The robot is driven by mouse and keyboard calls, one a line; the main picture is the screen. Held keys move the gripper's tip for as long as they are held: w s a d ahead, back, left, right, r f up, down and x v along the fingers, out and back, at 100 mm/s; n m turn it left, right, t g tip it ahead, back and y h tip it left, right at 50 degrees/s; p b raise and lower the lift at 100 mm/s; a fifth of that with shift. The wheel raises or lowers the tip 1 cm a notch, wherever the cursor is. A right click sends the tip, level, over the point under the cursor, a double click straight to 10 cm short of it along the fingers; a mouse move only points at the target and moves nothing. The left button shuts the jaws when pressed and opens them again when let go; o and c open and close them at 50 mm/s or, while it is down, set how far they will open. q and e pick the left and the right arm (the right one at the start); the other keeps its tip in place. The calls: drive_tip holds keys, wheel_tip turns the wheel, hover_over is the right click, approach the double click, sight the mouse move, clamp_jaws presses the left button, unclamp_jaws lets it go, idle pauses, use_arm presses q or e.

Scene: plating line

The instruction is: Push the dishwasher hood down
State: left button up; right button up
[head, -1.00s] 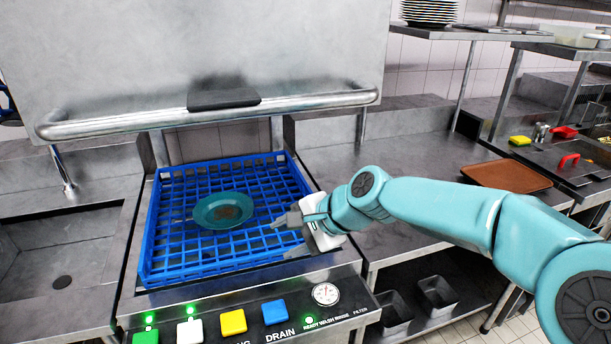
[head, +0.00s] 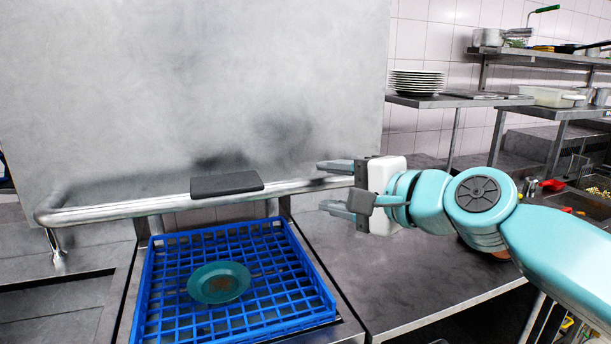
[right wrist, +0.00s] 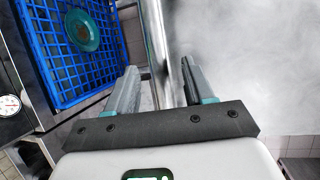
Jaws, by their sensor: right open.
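The dishwasher hood (head: 200,90) is a large grey metal box standing raised above a blue rack (head: 150,290). A metal bar handle (head: 120,208) with a dark grip pad (head: 226,184) runs along its lower front edge. My right gripper (head: 325,187) is open at the right end of the bar, one finger above it and one below. In the right wrist view the bar (right wrist: 156,40) shows between the two open fingers (right wrist: 160,88); I cannot tell whether they touch it. My left gripper is not in view.
A teal plate (head: 219,282) lies in the rack. A metal counter (head: 375,265) extends to the right, with a sink (head: 60,305) at the left. Stacked white plates (head: 417,82) stand on a shelf at the back right. The counter beside the rack looks clear.

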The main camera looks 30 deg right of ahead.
sight(321, 184)
drive_tip(key=x, duration=0.6)
drive_tip(key=shift+w, duration=0.15)
drive_tip(key=shift+d, duration=0.1)
